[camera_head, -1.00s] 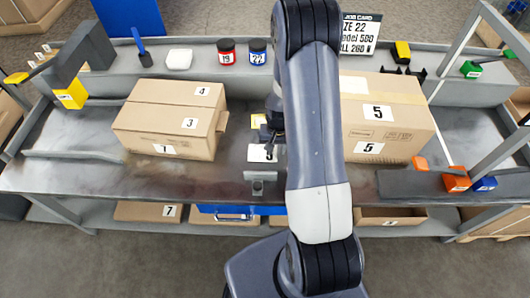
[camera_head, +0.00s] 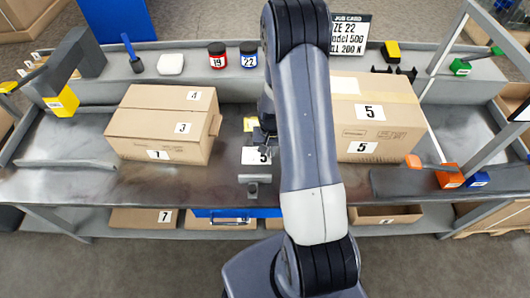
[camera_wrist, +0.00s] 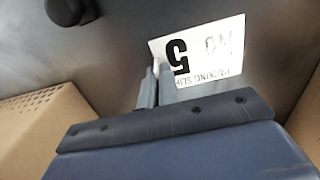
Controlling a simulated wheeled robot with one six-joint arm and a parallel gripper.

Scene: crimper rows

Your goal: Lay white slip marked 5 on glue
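The white slip marked 5 (camera_head: 256,156) shows just above the small metal fixture (camera_head: 254,184) at the bench's front middle. In the wrist view the slip (camera_wrist: 205,52) shows upside down, with "PACKING SLIP" along its edge. My gripper (camera_head: 264,138) is at the slip's upper right corner in the head view. In the wrist view its fingers (camera_wrist: 155,85) are close together, and one overlaps the slip's corner. I cannot tell whether they pinch it. No glue can be made out on any surface.
A carton marked 4, 3 and 1 (camera_head: 150,123) stands left. A carton marked 5 (camera_head: 385,110) stands right, partly behind my arm. Jars 19 (camera_head: 218,57) and 22 (camera_head: 249,55) stand on the back shelf.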

